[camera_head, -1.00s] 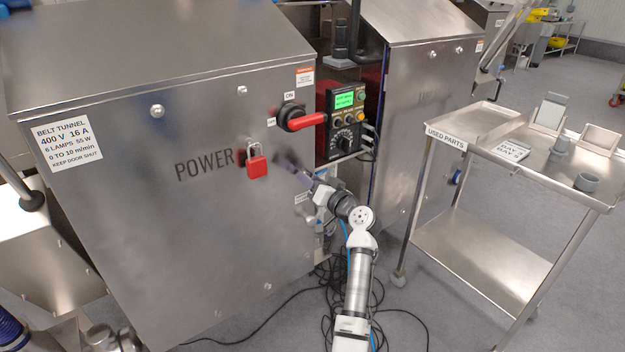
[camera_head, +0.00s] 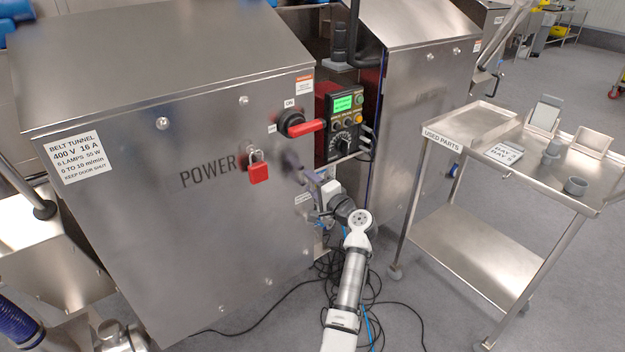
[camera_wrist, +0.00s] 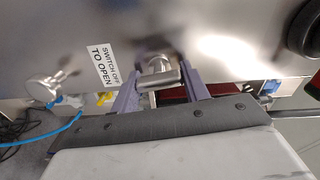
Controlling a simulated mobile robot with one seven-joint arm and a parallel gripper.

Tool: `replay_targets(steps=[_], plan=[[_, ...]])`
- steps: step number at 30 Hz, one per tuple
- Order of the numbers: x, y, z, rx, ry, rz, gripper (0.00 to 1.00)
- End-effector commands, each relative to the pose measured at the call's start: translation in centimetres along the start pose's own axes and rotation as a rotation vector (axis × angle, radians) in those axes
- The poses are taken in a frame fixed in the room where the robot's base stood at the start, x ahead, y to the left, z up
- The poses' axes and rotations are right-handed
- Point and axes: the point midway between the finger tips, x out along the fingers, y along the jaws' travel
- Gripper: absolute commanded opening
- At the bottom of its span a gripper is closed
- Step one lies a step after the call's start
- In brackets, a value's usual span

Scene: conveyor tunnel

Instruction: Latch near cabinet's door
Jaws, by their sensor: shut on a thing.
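In the wrist view a small shiny metal latch (camera_wrist: 160,72) sits between my fingers, beside a "SWITCH OFF TO OPEN" label (camera_wrist: 102,65). My gripper (camera_wrist: 158,82) is shut on this latch. In the head view my gripper (camera_head: 297,168) is at the door's right side, right of the red padlock, and hides the latch.
A red padlock (camera_head: 258,173) hangs on the door below the red-handled switch (camera_head: 306,126). A control box (camera_head: 345,125) stands in the gap between the cabinets. A steel trolley (camera_head: 470,250) stands to the right. Loose cables (camera_head: 275,312) lie on the floor.

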Motion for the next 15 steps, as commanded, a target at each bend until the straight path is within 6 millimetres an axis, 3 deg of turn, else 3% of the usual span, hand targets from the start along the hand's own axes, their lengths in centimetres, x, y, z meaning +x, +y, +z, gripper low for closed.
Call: replay_targets(steps=[15], plan=[[0.00,0.06,0.02,0.150,0.000,0.000,0.23]])
